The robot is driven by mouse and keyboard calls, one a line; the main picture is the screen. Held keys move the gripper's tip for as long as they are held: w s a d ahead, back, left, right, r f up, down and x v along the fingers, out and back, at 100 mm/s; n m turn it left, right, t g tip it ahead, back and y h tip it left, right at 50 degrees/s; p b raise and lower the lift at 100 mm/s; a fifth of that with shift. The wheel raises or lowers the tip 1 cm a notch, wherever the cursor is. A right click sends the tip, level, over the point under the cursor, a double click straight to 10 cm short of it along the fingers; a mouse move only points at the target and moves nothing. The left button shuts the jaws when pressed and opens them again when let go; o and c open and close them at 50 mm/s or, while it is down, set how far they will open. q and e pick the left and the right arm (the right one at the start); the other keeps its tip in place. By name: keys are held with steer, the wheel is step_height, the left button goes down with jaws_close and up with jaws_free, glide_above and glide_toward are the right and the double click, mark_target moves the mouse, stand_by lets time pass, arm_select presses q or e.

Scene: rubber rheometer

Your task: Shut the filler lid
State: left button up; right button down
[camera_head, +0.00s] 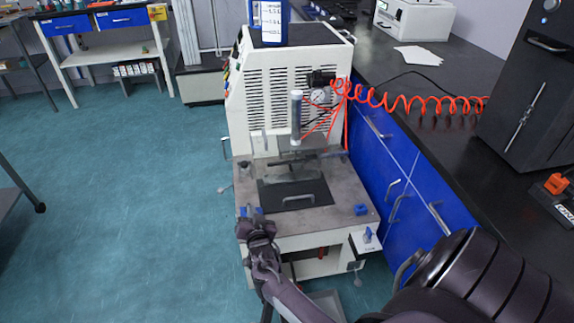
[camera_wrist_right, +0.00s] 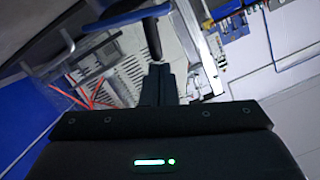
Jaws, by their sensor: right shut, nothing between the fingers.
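The rheometer (camera_head: 330,78) is a white machine with a grey work deck (camera_head: 340,190). A dark flat plate with a metal handle (camera_head: 293,195) lies in the deck, and a clear panel stands above it. I cannot tell for certain which part is the filler lid. My right gripper (camera_head: 258,228) is at the deck's front left corner, beside small blue parts (camera_head: 245,212). In the right wrist view its fingers (camera_wrist_right: 158,72) are shut and empty, with a dark rod and a blue bar (camera_wrist_right: 125,18) beyond them. My left gripper is not in view.
A coiled red hose (camera_head: 420,102) runs from the machine to the dark counter (camera_head: 400,65) on the right. Blue cabinets (camera_head: 385,165) stand close beside the machine. A blue-and-white container (camera_head: 271,22) stands on top. The floor (camera_head: 130,170) to the left is clear.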

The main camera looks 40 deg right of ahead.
steer(key=shift+w+a+f+n, duration=0.25)
steer(key=shift+a+n, duration=0.15)
steer(key=shift+n, duration=0.1)
steer(key=shift+w+a+f, duration=0.15)
steer(key=shift+a+f, duration=0.05)
steer(key=shift+a, duration=0.05)
steer(key=shift+b, duration=0.3)
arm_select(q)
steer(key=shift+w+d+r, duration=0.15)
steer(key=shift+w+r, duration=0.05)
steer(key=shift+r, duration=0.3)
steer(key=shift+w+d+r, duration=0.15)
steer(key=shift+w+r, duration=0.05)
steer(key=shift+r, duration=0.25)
arm_select(e)
steer(key=shift+r, duration=0.1)
